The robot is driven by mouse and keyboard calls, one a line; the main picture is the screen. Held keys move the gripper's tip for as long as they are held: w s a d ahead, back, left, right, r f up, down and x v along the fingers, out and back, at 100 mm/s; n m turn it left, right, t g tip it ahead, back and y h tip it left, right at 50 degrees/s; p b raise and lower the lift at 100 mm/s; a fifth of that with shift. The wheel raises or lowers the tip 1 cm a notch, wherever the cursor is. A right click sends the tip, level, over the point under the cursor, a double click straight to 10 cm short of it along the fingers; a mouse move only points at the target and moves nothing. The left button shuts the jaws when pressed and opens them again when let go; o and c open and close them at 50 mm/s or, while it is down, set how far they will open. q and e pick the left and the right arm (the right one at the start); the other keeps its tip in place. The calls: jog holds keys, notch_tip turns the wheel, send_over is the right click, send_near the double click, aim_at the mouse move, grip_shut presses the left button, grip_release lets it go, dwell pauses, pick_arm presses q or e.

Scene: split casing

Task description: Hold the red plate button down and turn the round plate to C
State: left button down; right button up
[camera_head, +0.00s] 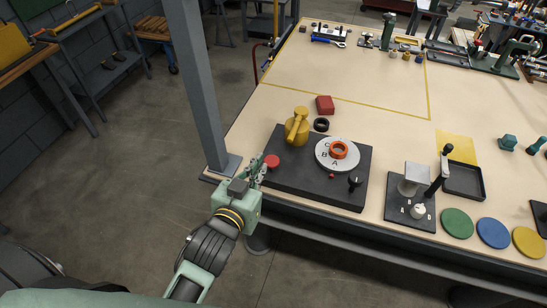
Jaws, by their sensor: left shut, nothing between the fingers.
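The red button (272,161) sits at the left end of a black base plate (300,193). The round white plate (351,163) lies on the base with letters A, B and C; an orange ring (339,150) sits at its middle. The letter A faces the front, closest to a small red mark (332,176) on the base. My left gripper (261,166) is shut and empty, its fingertips just left of the red button; I cannot tell whether they touch it. My right gripper is not in view.
A yellow part (297,127) stands behind the button, and a black knob (354,181) at the front right of the base. A grey post (199,80) rises left of my gripper. A red block (325,105) and black ring (321,125) lie behind the base.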

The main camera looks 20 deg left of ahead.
pick_arm(q)
jog(key=shift+a+r, duration=0.1)
jog(key=shift+r, duration=0.55)
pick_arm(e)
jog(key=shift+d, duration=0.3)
pick_arm(q)
jog(key=shift+w, duration=0.1)
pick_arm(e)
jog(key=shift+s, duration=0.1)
pick_arm(q)
jog(key=p, duration=0.2)
send_over(272, 166)
jog(key=f, duration=0.2)
jog(key=shift+w+a+f, duration=0.1)
jog(key=shift+w+f, duration=0.1)
jog(key=shift+f, duration=0.1)
notch_tip(272, 166, down, 3)
jog(key=shift+s+r, duration=0.15)
jog(key=shift+s+f, duration=0.1)
jog(key=shift+f, duration=0.5)
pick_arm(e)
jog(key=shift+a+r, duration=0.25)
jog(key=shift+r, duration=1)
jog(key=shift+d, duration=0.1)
